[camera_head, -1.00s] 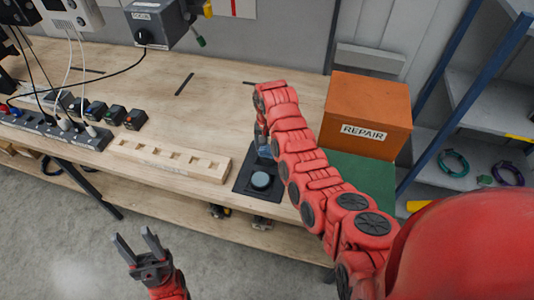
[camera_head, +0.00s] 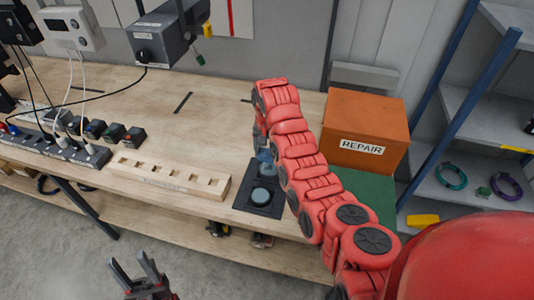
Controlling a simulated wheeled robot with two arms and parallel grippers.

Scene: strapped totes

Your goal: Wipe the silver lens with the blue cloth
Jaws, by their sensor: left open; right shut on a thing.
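The silver lens (camera_head: 262,196) is a round, pale blue-grey disc on a black mat (camera_head: 269,209) at the front edge of the bench. A small piece of blue cloth (camera_head: 265,157) shows just behind the lens, beside my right arm. My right gripper (camera_head: 261,146) is shut on the cloth, but its fingers are mostly hidden by my red arm. I cannot tell whether the cloth touches the mat; it appears apart from the lens. My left gripper (camera_head: 134,270) is open and empty, in front of the bench at the lower left.
A wooden block with several square slots (camera_head: 168,177) lies left of the mat. An orange REPAIR box (camera_head: 365,128) stands at the right by a green mat (camera_head: 366,193). A power strip (camera_head: 82,153) with cables lies far left. The bench middle is clear.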

